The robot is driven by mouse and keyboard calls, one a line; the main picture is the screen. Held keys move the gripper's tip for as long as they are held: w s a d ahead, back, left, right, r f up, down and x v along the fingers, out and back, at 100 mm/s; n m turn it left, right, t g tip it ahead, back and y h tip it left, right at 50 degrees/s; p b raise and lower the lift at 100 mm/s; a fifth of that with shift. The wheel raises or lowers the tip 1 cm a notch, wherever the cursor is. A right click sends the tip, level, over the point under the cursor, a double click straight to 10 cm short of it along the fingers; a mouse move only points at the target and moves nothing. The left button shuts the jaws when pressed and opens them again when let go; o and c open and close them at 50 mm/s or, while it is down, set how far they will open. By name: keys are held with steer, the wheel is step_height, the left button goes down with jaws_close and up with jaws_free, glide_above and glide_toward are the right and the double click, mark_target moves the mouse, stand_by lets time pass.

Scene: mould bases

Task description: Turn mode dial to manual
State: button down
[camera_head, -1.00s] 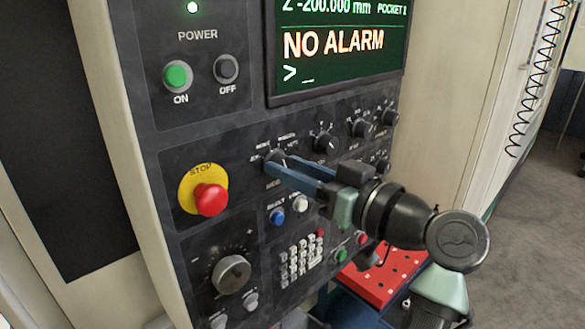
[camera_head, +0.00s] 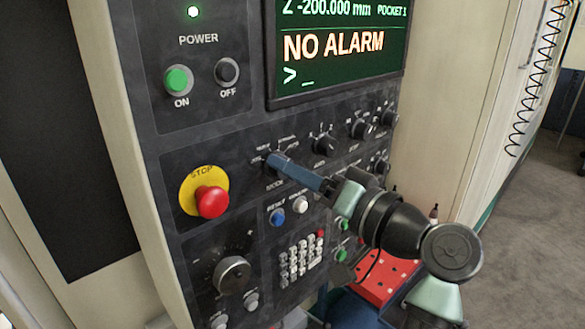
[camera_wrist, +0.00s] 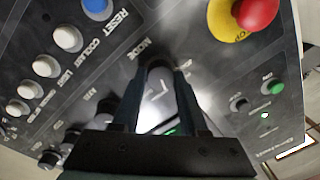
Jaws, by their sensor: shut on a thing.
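The mode dial (camera_head: 273,162) is a dark knob on the black control panel, with "MODE" printed below it and small position labels around it. It also shows in the wrist view (camera_wrist: 158,73), between the fingers. My gripper (camera_head: 284,165) reaches in from the right with its blue fingers closed on the dial; in the wrist view the two fingers (camera_wrist: 158,80) stand on either side of it. The position labels are too small to read, and the fingers hide part of the dial, so I cannot tell which setting it points to.
A red stop button (camera_head: 211,201) on a yellow ring is left of the dial. Blue and white buttons (camera_head: 278,217) and a keypad (camera_head: 300,257) sit below. More knobs (camera_head: 324,145) lie to the right. The screen (camera_head: 340,45) above reads "NO ALARM".

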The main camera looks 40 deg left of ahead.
steer(key=shift+r, duration=0.1)
stand_by(0.3)
steer(key=shift+m, duration=0.3)
steer(key=shift+c, duration=2.2)
jaws_free()
steer(key=shift+d, duration=0.1)
steer(key=d+b, duration=0.5)
steer(key=d, duration=0.8)
steer(key=shift+s+f+b, duration=0.15)
steer(key=shift+f+b, duration=0.15)
steer(key=shift+b, duration=0.1)
steer(key=shift+a, duration=0.1)
